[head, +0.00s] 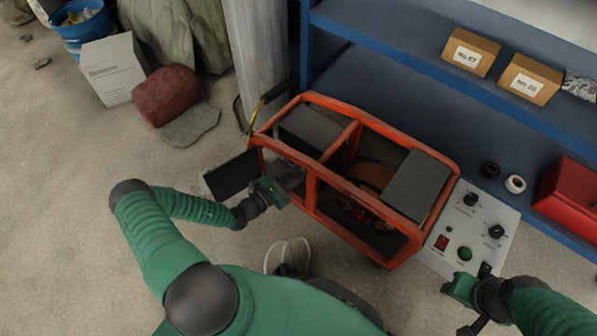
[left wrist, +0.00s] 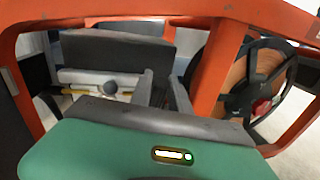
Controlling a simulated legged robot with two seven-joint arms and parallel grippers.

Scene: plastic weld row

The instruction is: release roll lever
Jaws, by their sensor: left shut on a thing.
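A red-orange tube-frame machine (head: 311,190) with grey blocks inside stands on the floor in the middle of the head view. My left gripper (head: 291,178) reaches the left front of this frame. In the left wrist view its two grey fingers (left wrist: 164,92) point in among the frame bars. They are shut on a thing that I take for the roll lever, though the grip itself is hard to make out.
The pale control panel (head: 484,213) with knobs, a red switch and a green button lies right of the machine. Blue shelves (head: 420,70) with small boxes stand behind. A white carton (head: 108,68) and rocks lie at upper left. The left floor is clear.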

